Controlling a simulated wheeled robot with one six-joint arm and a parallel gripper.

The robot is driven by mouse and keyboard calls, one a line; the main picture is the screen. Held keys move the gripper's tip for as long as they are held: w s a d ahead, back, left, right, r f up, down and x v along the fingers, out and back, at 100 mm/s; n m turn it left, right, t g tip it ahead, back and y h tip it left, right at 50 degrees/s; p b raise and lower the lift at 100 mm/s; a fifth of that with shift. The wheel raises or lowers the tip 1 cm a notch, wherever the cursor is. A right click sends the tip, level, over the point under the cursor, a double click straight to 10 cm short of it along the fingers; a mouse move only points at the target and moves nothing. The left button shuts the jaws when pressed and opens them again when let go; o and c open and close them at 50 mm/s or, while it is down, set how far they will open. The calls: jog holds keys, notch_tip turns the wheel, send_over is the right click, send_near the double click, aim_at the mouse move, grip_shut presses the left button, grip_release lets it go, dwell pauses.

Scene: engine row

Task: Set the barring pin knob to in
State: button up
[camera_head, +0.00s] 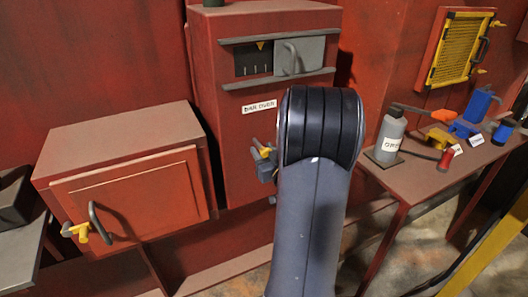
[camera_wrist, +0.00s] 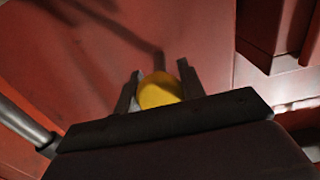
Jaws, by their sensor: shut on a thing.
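A yellow rounded knob (camera_wrist: 160,90), which I take to be the barring pin knob, sits between the two dark fingers of my gripper (camera_wrist: 158,88) in the wrist view. The gripper is shut on it. In the head view, a small yellow piece (camera_head: 264,151) and part of my gripper show just left of my arm, at the front of the red cabinet (camera_head: 225,135) with the "BAR OVER" label. My arm hides the rest of the knob and gripper there. I cannot tell whether the knob is in or out.
The cabinet has a slot window and a grey sliding cover (camera_head: 302,55). A red box (camera_head: 130,185) with a handle and yellow latch stands at left. A red table (camera_head: 425,178) at right carries a grey bottle (camera_head: 390,137) and several tools. A yellow rail (camera_head: 485,250) is at lower right.

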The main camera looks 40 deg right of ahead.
aim_at(259, 143)
grip_shut()
jog(key=shift+b+x, duration=0.5)
jog(key=shift+x, duration=0.85)
jog(key=shift+w, duration=0.35)
jog(key=shift+r, duration=0.1)
jog(key=o, duration=0.7)
grip_release()
jog(key=shift+w, duration=0.1)
jog(key=v, duration=1)
jog(key=shift+s+b, duration=0.35)
jog(key=shift+s, duration=0.05)
